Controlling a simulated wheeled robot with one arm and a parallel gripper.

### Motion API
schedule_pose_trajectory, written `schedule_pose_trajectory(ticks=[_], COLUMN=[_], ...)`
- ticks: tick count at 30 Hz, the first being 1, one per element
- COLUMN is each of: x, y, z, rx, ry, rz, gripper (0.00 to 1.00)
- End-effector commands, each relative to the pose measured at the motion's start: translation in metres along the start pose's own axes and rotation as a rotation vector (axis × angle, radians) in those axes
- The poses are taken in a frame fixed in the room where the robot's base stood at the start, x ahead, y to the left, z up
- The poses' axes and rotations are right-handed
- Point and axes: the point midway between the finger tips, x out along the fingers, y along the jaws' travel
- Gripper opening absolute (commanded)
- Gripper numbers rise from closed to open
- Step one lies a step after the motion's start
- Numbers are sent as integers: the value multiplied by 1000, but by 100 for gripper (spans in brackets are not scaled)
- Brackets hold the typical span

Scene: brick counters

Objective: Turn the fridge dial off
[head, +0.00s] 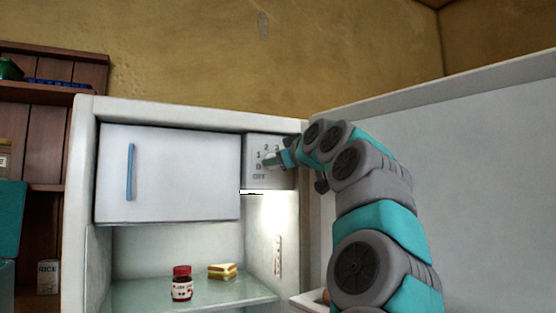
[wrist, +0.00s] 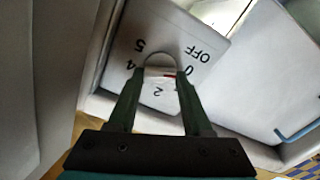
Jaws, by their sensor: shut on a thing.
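The fridge dial (wrist: 158,60) is a pale round knob on a light panel marked with numbers and OFF. My gripper (wrist: 162,82) is shut on the dial, with one dark finger on each side of it. A small red mark shows on the knob, on the side towards the 0, but the exact setting is hard to tell. In the head view the dial panel (head: 256,183) is at the fridge's upper right, and my gripper (head: 278,158) reaches it from the right and hides part of the dial.
The fridge stands open. A closed freezer door (head: 185,180) with a blue handle (head: 131,172) is left of the panel. Below, a glass shelf (head: 225,294) holds a red-lidded jar (head: 182,284) and a sandwich (head: 222,271). The open fridge door (head: 470,150) stands to the right, behind my arm.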

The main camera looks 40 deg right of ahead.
Motion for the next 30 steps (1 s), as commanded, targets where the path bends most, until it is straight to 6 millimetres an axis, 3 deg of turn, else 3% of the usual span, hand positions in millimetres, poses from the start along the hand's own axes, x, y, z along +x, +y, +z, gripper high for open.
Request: schedule_pose_trajectory(ticks=[14, 15, 23, 30], x=[1, 1, 0, 0], y=[-1, -1, 0, 0], z=[2, 2, 1, 0], rx=[-17, -17, -16, -16], ry=[-4, -4, -2, -1], rz=[-2, -2, -1, -1], gripper=[0, 51, 80, 80])
